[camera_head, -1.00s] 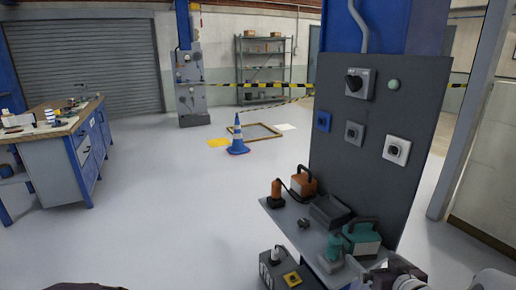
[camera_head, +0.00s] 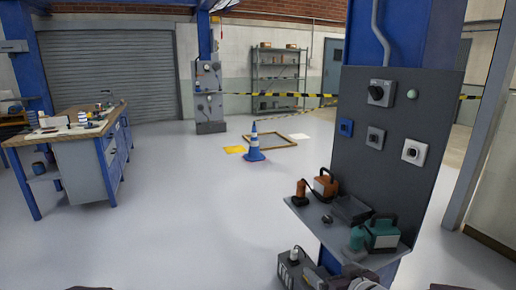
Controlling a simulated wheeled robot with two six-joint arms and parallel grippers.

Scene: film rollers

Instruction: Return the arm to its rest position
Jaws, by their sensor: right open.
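My right arm comes in at the bottom edge, to the right of the middle. Its gripper (camera_head: 328,278) is small and cut by the frame, just below the shelf and in front of the dark box. It is open, and I see nothing held in it. My left gripper is not in view.
A dark panel (camera_head: 394,178) with switches and sockets stands at right. Its shelf (camera_head: 312,216) holds an orange charger (camera_head: 326,184), a teal charger (camera_head: 382,234) and a dark tray (camera_head: 352,209). A dark box (camera_head: 288,270) sits below. A workbench (camera_head: 82,165) is left; open floor lies between.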

